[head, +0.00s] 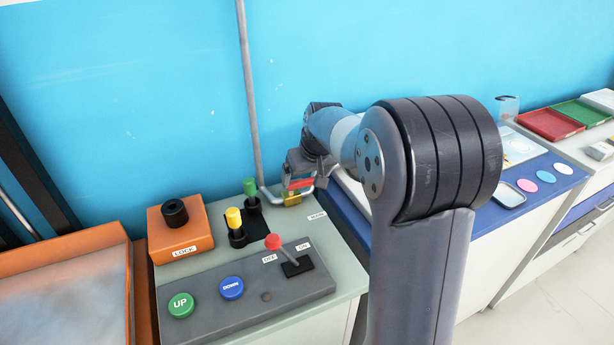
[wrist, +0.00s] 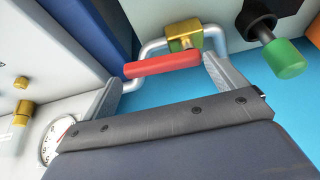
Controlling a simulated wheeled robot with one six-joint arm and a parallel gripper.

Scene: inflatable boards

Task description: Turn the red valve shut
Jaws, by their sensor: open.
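The red valve handle (wrist: 163,64) is a short red bar on a brass valve body (wrist: 184,36) set in a grey pipe (wrist: 150,48). In the wrist view the bar lies between my gripper's two fingers (wrist: 165,80), which stand apart on either side of it. I cannot tell whether either finger touches the bar. In the head view the red handle (head: 299,184) and brass body (head: 291,199) show just below my gripper (head: 305,175), at the back right of the green-grey panel. My arm hides part of the area to the right.
A green-capped plug (wrist: 285,58) stands close to the valve, and a yellow plug (head: 234,218) stands left of it. A red-knobbed lever (head: 273,242), an orange LOCK box (head: 179,225) and UP (head: 181,305) and DOWN (head: 231,288) buttons are nearer. A blue wall rises behind.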

